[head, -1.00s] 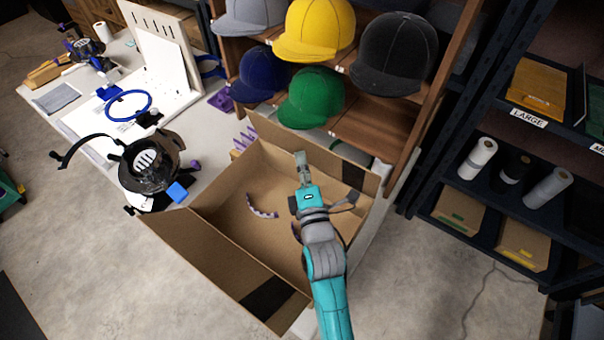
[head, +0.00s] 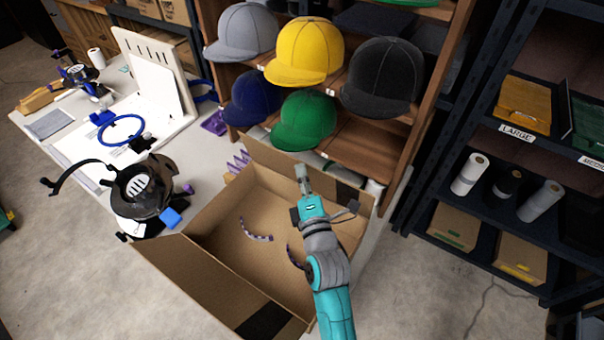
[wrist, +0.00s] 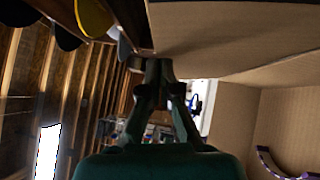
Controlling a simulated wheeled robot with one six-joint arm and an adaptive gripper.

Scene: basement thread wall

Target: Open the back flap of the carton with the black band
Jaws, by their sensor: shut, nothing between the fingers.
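The carton (head: 205,225) stands open, its inside facing up. Its front flap (head: 190,280) is folded outward and shows a black band (head: 262,322). Its back flap (head: 265,158) stands up on the far side, with a piece of black band (head: 347,196) near its right end. My gripper (head: 302,172) is shut and empty, at the inner face of the back flap in the head view. In the wrist view my fingertips (wrist: 152,66) are close to the edge of a cardboard panel (wrist: 225,35); I cannot tell whether they touch.
A rack of caps (head: 303,50) rises close behind the carton. A worktable (head: 60,145) with a dark round device (head: 140,190) lies to the left. A dark shelf unit (head: 470,235) with rolls stands right. Curved patterned strips (head: 256,232) lie in the carton.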

